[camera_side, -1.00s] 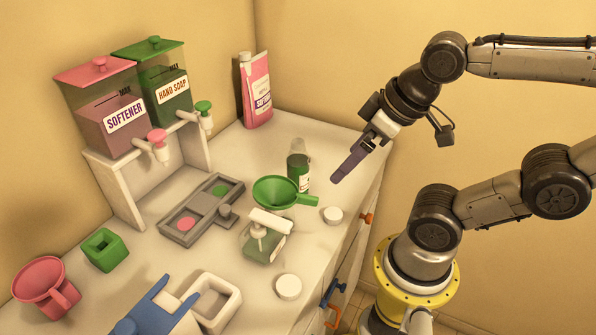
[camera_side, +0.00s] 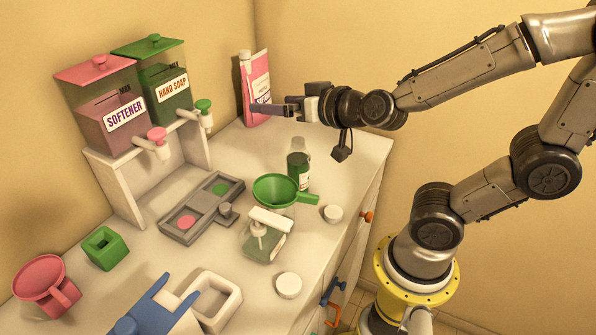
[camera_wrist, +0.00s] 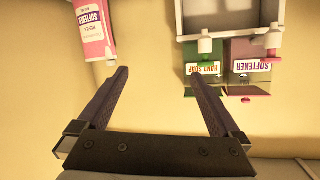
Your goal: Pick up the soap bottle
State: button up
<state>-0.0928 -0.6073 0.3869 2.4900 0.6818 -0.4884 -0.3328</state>
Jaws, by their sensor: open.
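A dark green bottle (camera_side: 299,168) with a label stands upright on the counter, behind the green funnel. A clear pump bottle (camera_side: 265,240) with a white top and greenish contents stands nearer; I cannot tell which one is the soap bottle. My gripper (camera_side: 268,109) is above the counter, level with the pink softener refill pack (camera_side: 258,82) and overlapping its lower part in the side view. In the wrist view my gripper (camera_wrist: 158,76) is open, with nothing between its fingers. The refill pack (camera_wrist: 95,30) there lies outside the left finger.
The softener dispenser (camera_side: 112,115) and hand soap dispenser (camera_side: 165,95) stand on a white stand at the back left.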

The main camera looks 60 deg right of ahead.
jog(key=d+f+h, duration=0.1)
jog(key=d+f+m+h, duration=0.1)
jog(key=f, duration=0.1)
jog(key=d+f+g+h, duration=0.1)
jog(key=shift+s+d+f+m, duration=0.3)
jog(key=shift+s+d+f, duration=0.05)
jog(key=shift+f, duration=0.05)
jog(key=g, duration=0.2)
send_over(305, 169)
jog(key=w+d, duration=0.1)
jog(key=w, duration=0.1)
jog(key=shift+h, duration=0.4)
notch_tip(305, 169, down, 6)
jog(key=shift+d, duration=0.15)
jog(key=shift+w+f, duration=0.1)
jog(key=shift+f, duration=2.05)
notch_tip(305, 169, down, 2)
jog(key=shift+f, duration=0.1)
jog(key=shift+x, duration=0.9)
jog(key=shift+w+d+f, duration=0.2)
jog(key=shift+w+f, duration=0.05)
jog(key=shift+w, duration=0.3)
jog(key=shift+t, duration=0.3)
grip_shut()
